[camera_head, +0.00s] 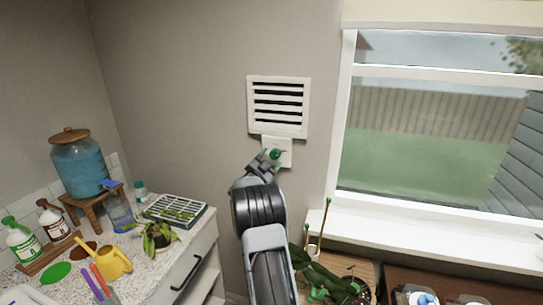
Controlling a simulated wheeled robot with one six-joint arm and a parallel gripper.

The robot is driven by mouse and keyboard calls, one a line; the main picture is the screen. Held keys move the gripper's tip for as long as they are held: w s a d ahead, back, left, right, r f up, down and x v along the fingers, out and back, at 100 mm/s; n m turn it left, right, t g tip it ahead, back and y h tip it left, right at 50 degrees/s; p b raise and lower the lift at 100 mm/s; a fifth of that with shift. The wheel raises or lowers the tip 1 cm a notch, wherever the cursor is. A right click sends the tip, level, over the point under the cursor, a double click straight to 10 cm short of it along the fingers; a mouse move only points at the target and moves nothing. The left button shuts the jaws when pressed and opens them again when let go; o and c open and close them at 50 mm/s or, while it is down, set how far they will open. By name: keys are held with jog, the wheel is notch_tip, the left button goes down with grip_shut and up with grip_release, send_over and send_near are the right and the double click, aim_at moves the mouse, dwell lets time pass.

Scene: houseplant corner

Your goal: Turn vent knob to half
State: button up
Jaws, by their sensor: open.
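The vent (278,106) is a white wall grille with dark horizontal slots, and its slats look open. A white plate (286,145) sits just below it on the wall. A green knob (275,154) shows at that plate. My gripper (269,157) is raised to the plate, with its fingers at the knob. The jaws are open. Whether the fingers touch the knob cannot be made out, and part of the plate is hidden behind my gripper. The knob's pointer and any marks are too small to read.
A window (440,130) with a white sill (450,240) is to the right. A counter (200,240) at the left holds a blue water jar (79,166), spray bottles, a seedling tray (175,210) and a yellow watering can (110,262). Plants stand below my arm's right side.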

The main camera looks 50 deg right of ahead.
jog(key=shift+w+d+r, duration=0.1)
jog(key=shift+d+r, duration=0.05)
jog(key=shift+d, duration=0.35)
jog(key=c, duration=0.9)
